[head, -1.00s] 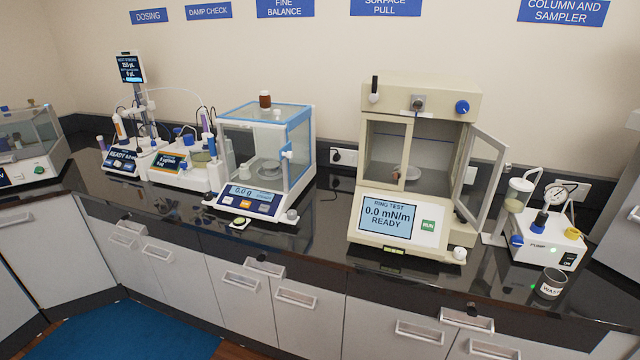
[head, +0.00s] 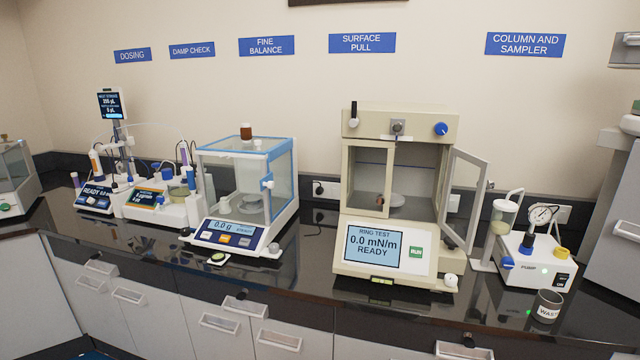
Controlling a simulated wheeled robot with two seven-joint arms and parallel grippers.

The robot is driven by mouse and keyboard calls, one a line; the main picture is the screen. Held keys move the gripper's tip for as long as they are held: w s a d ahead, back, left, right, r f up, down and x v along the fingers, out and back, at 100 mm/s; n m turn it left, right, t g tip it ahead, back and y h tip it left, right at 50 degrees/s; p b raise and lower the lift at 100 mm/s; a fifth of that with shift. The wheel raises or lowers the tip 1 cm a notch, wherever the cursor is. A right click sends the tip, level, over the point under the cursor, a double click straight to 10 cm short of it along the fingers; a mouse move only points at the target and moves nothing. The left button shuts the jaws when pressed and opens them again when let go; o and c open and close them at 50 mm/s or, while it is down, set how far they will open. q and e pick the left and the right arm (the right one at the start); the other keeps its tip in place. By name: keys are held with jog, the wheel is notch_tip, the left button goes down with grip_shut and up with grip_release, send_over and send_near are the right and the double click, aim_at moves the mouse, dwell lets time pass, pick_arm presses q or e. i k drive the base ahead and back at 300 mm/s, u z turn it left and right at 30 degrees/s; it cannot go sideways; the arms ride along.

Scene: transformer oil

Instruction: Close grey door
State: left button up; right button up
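The grey door (head: 464,199) is a grey-framed glass door on the right side of the beige ring test instrument (head: 386,272) under the SURFACE PULL sign. It stands open, swung outward to the right, and its free edge points toward the front. The screen reads "RING TEST 0.0 mN/m READY". Neither of my grippers shows in the head view.
A pump unit (head: 536,262) with a gauge stands right of the door, and a dark waste cup (head: 547,306) is near the front edge. A fine balance (head: 240,200) stands to the left. The black counter (head: 308,258) between balance and instrument is mostly clear.

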aim_at(484, 184)
jog(key=u, duration=3)
jog(key=k, duration=1.95)
jog(key=z, duration=2.65)
